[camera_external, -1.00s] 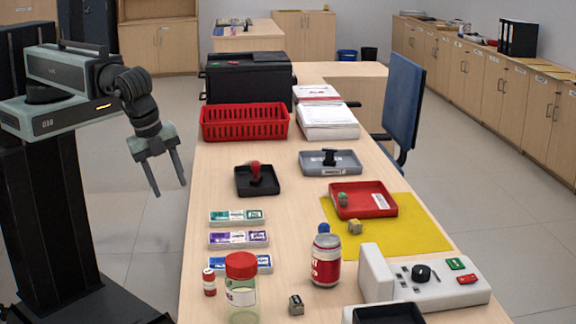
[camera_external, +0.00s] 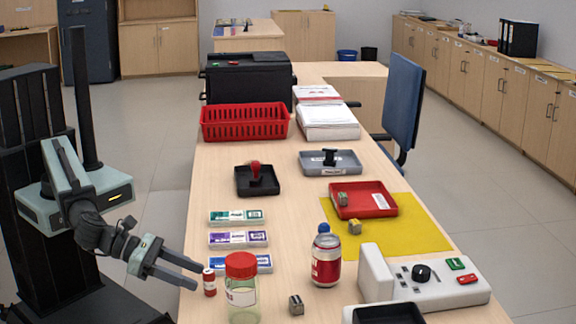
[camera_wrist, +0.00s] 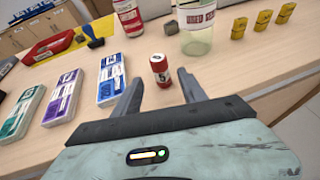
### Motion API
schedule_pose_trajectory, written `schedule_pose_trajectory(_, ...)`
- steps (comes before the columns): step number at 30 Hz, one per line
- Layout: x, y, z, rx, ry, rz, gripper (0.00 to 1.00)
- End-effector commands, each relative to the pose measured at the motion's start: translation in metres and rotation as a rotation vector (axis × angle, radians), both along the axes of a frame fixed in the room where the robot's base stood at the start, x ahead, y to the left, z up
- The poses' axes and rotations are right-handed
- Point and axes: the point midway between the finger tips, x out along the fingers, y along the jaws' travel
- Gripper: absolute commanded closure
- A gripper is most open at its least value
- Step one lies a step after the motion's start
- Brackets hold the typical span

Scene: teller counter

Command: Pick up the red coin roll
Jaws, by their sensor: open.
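The red coin roll (camera_external: 209,283) is a small upright red cylinder with a pale label band. It stands on the counter near its left edge, left of the red-lidded jar. In the wrist view the roll (camera_wrist: 160,69) shows between the tips of my fingers, near their far ends. My gripper (camera_external: 200,277) is open and empty at the counter's edge, its fingers pointing right toward the roll. It also shows in the wrist view (camera_wrist: 159,78). I cannot tell whether a finger touches the roll.
A clear jar with a red lid (camera_external: 241,288) stands close to the roll's right. A blue-labelled box (camera_external: 237,264) lies just behind. A red-and-white bottle (camera_external: 326,258) and a small dark block (camera_external: 296,304) stand farther right. Yellow rolls (camera_wrist: 262,24) show in the wrist view.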

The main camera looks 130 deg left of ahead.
Motion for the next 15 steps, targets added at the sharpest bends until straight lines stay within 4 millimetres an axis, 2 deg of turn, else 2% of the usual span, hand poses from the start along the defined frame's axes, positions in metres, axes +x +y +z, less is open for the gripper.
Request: schedule_pose_trajectory(15,0.027,0.017,-0.011,-0.003,0.0,0.0,0.51)
